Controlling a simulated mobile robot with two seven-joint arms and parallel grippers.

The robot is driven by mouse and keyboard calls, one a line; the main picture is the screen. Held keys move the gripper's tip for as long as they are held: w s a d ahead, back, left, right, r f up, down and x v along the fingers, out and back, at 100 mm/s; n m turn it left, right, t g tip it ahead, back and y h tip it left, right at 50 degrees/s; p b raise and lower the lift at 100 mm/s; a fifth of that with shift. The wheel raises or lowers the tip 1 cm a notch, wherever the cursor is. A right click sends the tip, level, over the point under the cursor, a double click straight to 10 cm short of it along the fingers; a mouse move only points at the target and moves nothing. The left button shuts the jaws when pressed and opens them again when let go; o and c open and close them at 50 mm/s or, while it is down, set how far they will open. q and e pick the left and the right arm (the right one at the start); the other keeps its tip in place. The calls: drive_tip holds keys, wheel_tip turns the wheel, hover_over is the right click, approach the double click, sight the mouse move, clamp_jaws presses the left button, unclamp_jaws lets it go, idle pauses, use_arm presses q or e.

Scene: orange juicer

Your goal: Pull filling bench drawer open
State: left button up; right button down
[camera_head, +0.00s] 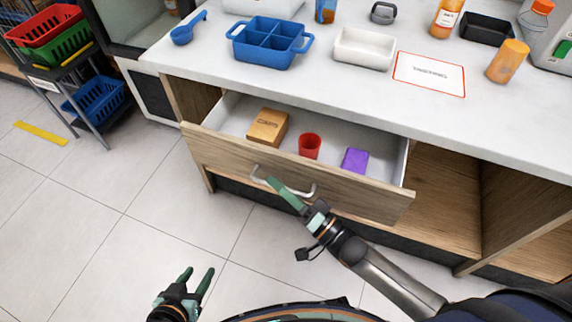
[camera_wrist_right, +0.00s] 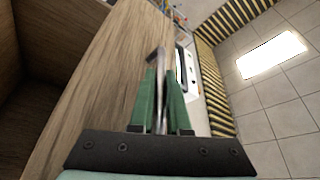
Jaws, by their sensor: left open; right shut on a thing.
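The wooden bench drawer (camera_head: 296,172) is pulled out from under the white countertop. Inside it are a brown box (camera_head: 267,127), a red cup (camera_head: 309,146) and a purple block (camera_head: 354,161). My right gripper (camera_head: 277,187) is at the metal handle (camera_head: 310,191) on the drawer front. In the right wrist view my right gripper's green fingers (camera_wrist_right: 163,95) are shut on the handle (camera_wrist_right: 161,62), beside the wood face. My left gripper (camera_head: 197,278) is open and empty, low over the floor in front of the bench.
On the countertop (camera_head: 330,92) are a blue divided tray (camera_head: 268,45), a white tray (camera_head: 364,48), a red-bordered card (camera_head: 429,74) and orange bottles. A rack with baskets (camera_head: 62,50) stands at the left. Open floor (camera_head: 100,200) lies in front of the drawer.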

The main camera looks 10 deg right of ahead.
use_arm(q)
drive_tip(key=shift+w+d+r+p, duration=0.1)
drive_tip(key=shift+d+r+p, duration=0.05)
drive_tip(key=shift+r+p, duration=0.75)
use_arm(e)
drive_tip(key=s+a, duration=0.4)
drive_tip(key=s, duration=0.2)
drive_tip(key=c, duration=0.9)
unclamp_jaws()
drive_tip(key=shift+s, duration=0.1)
